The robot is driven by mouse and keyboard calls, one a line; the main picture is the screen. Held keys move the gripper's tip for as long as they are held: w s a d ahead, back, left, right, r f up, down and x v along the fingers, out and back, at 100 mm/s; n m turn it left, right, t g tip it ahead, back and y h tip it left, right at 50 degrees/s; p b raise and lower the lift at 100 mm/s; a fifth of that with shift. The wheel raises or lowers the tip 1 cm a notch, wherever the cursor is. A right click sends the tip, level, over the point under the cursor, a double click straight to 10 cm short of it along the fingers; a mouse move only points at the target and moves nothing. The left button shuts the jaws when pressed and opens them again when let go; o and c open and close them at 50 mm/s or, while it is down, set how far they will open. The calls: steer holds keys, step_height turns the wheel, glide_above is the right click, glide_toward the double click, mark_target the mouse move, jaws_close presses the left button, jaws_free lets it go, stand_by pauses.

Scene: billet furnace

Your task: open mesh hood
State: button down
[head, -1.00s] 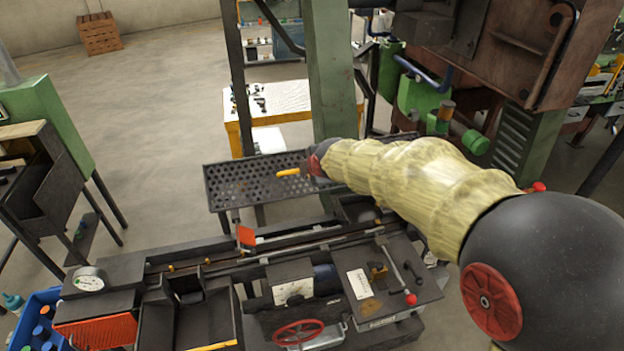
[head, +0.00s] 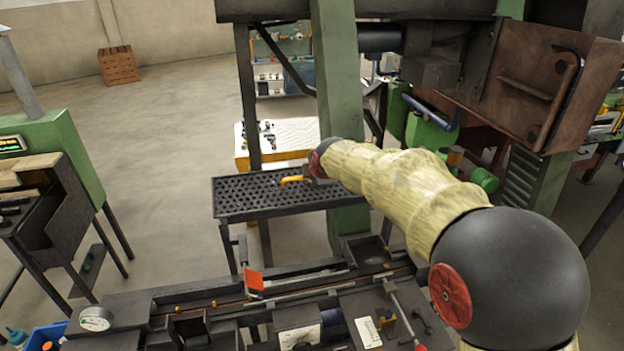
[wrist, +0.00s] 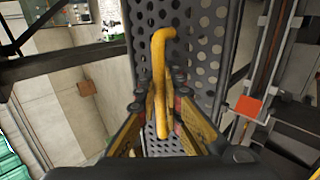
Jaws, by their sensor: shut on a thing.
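The mesh hood (head: 240,198) is a dark perforated panel with a raised rim, held above the machine bed left of the green post in the head view. It fills the upper middle of the wrist view (wrist: 205,60). Its bent yellow handle (head: 292,180) sticks out toward the left in the head view. In the wrist view the handle (wrist: 160,65) runs down between my fingers. My gripper (wrist: 158,101) is shut on the handle; in the head view it is mostly hidden behind my own wrist.
The machine bed (head: 195,292) with a round gauge (head: 95,318) and an orange-red plate (head: 253,280) lies below the hood. The green post (head: 338,100) stands close behind my wrist. A rusty furnace box (head: 530,85) hangs at upper right. Open floor (head: 170,150) lies to the left.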

steer(key=c, duration=1.9)
jaws_free()
steer(key=shift+f, duration=0.1)
steer(key=shift+s, duration=0.1)
steer(key=v, duration=1.2)
